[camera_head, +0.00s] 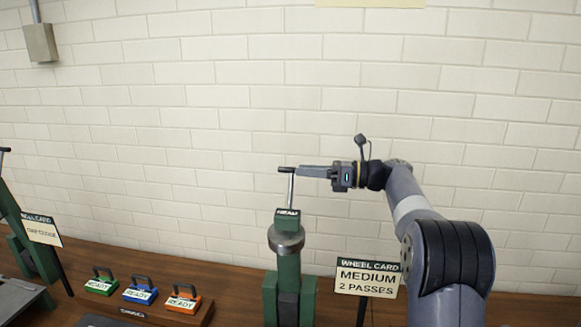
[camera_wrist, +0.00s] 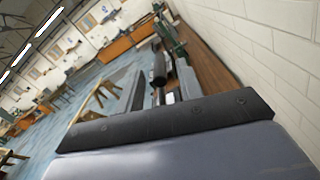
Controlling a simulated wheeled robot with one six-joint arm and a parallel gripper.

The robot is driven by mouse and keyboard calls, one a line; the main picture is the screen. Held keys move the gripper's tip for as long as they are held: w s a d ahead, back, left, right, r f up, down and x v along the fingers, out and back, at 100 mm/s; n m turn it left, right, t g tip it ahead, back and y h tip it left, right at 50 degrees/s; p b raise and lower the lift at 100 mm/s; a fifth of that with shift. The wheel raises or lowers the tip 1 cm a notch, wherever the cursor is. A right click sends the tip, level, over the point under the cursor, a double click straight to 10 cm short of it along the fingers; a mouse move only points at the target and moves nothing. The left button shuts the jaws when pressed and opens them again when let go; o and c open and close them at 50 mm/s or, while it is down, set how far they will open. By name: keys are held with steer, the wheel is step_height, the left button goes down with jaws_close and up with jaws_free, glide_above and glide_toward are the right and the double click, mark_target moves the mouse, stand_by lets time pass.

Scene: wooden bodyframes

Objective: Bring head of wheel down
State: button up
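The English-wheel-like green machine stands on the bench, with its head (camera_head: 288,219) marked "HEAD" above a round metal collar (camera_head: 286,240). A thin upright rod with a dark crossbar handle (camera_head: 286,169) rises from the head. My gripper (camera_head: 312,171) points left at handle height, its tips at or very near the handle's right end. In the wrist view, the dark handle (camera_wrist: 159,68) shows between the two grey fingers, with gaps on both sides. The fingers look open; contact with the handle cannot be told.
A "WHEEL CARD" sign (camera_head: 367,278) reading "MEDIUM 2 PASSES" stands right of the machine. Green (camera_head: 101,284), blue (camera_head: 139,291) and orange (camera_head: 183,300) "READY" blocks sit at the left. Another green machine (camera_head: 29,239) stands far left. A brick wall is behind.

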mark_target(290, 169)
steer(key=shift+w+a+p, duration=0.2)
steer(key=shift+a, duration=0.95)
steer(key=shift+w+a+p, duration=0.15)
steer(key=shift+w+a, duration=0.05)
steer(key=shift+a, duration=0.95)
jaws_close()
